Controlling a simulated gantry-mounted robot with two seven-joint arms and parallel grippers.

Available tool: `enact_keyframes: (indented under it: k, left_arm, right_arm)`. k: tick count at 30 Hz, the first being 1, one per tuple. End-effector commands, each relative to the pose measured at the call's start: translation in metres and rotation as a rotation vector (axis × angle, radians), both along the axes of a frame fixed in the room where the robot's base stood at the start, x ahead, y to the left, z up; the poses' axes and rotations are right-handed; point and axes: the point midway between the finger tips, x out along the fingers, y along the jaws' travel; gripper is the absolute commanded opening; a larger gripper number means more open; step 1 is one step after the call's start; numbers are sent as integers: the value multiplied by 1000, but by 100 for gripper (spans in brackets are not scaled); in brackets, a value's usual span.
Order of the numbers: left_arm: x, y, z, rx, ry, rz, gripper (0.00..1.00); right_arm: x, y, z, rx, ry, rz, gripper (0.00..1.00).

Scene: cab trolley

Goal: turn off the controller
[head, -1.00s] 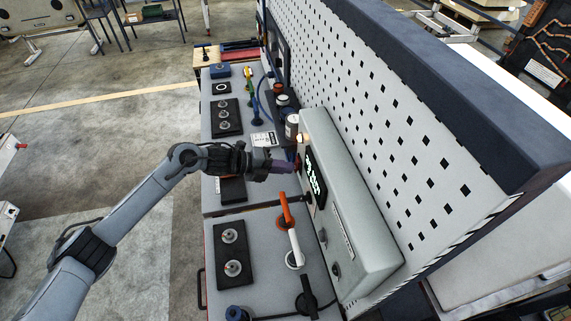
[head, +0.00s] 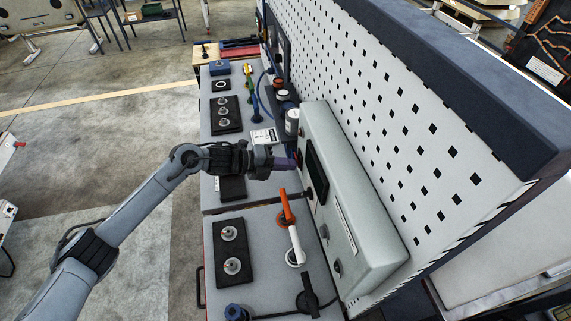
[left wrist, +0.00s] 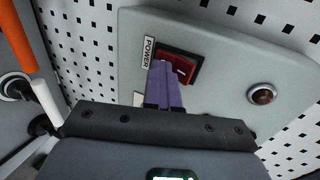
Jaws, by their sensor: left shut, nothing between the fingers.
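The controller (head: 355,215) is a long pale grey box mounted on the perforated panel. Its display (head: 317,170) is dark, with no digits lit. In the left wrist view a red rocker switch (left wrist: 182,68) sits on the controller beside a POWER label (left wrist: 148,53). My left gripper (head: 292,163) is shut and empty, its purple fingers up against the controller's end face. In the left wrist view its fingertips (left wrist: 166,66) overlap the left part of the switch; exact contact is hard to tell. My right gripper is not in view.
A round brownish indicator (left wrist: 262,94) is on the same face. An orange-and-white lever (head: 289,225) stands on the grey bench top, close to my left gripper. Black blocks with knobs (head: 231,250) and several small jars (head: 292,122) are nearby. Open floor lies left of the bench.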

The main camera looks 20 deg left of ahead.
Motion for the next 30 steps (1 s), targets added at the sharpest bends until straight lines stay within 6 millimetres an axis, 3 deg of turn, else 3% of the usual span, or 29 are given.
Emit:
enact_keyframes:
  k: [12, 30]
  left_arm:
    - [1, -2, 20, -6, -11, -2, 0]
    - [-1, 2, 25, -5, -10, -3, 0]
  right_arm:
    - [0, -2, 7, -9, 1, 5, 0]
    - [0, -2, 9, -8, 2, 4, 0]
